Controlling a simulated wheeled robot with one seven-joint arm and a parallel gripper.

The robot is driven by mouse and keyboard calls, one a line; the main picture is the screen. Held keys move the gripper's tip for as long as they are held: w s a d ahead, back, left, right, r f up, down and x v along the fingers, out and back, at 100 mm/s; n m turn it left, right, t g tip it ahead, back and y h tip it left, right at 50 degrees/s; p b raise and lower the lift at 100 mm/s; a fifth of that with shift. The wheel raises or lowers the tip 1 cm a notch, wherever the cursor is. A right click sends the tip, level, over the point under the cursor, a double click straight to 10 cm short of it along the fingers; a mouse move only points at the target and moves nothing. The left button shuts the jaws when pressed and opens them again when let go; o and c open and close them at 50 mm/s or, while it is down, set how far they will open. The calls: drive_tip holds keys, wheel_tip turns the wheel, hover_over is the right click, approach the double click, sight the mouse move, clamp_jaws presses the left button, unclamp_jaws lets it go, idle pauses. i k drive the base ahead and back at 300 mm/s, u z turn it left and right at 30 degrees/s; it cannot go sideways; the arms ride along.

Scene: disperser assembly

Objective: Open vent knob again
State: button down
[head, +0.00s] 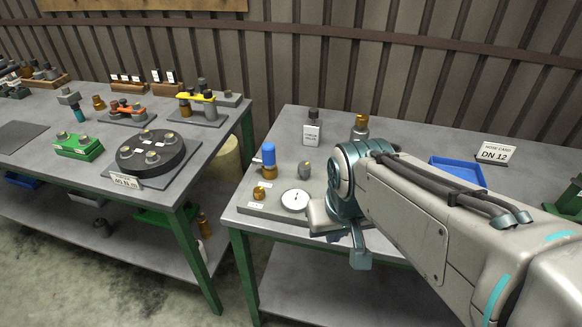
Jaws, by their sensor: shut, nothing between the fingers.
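A grey test plate (262,208) with several fittings lies at the front left of the right-hand bench. On it are a small brass knob (259,193), a blue-capped brass fitting (268,158), a grey knob (305,170) and a white round gauge (294,200). Their labels are too small to read, so I cannot tell which is the vent knob. My gripper (338,222) is low over the plate's right end, just right of the gauge. It is shut and empty, apart from the visible knobs. My wrist hides the plate's right part and most of the fingers.
Behind the plate stand a labelled bottle (312,132) and a brass-topped fitting (360,128). The left bench (45,105) holds several assemblies; a gap separates the benches.

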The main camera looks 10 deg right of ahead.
sight(259, 192)
drive_tip(key=u, duration=0.2)
drive_tip(key=k, duration=0.45)
drive_tip(key=u, duration=1.4)
drive_tip(key=i, duration=0.6)
drive_tip(key=z, duration=0.75)
drive_tip(key=i, duration=0.5)
drive_tip(key=z, duration=0.55)
